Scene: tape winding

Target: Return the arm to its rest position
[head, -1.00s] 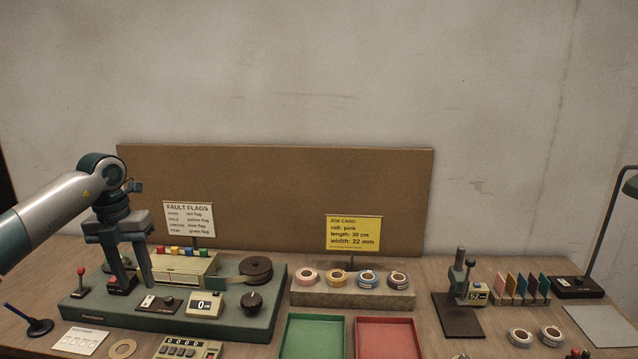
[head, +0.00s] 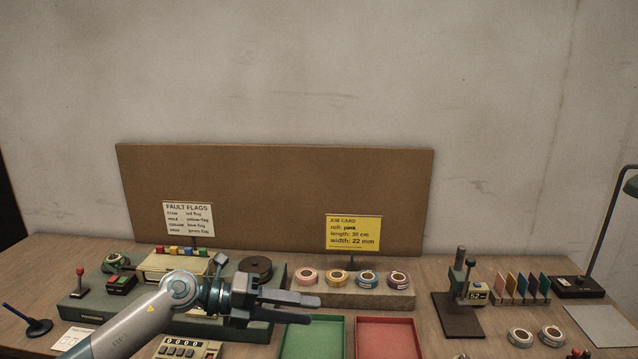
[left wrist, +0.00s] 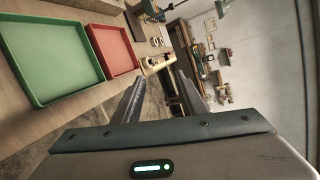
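My left arm comes in low from the left in the head view. My left gripper (head: 312,310) points right, in front of the winding machine (head: 75,310) and above the back edge of the green tray (head: 312,340). Its two fingers are apart with nothing between them; the left wrist view also shows the open, empty fingers (left wrist: 160,85). The arm hides the machine's front middle, including its small display. My right gripper is not in view.
A red tray (head: 390,335) lies beside the green one. Several tape rolls sit on a rack (head: 340,296) behind the trays. A gauge stand (head: 458,310), coloured cards (head: 522,287) and a lamp (head: 610,230) stand at the right. A counter (head: 185,348) is close below the arm.

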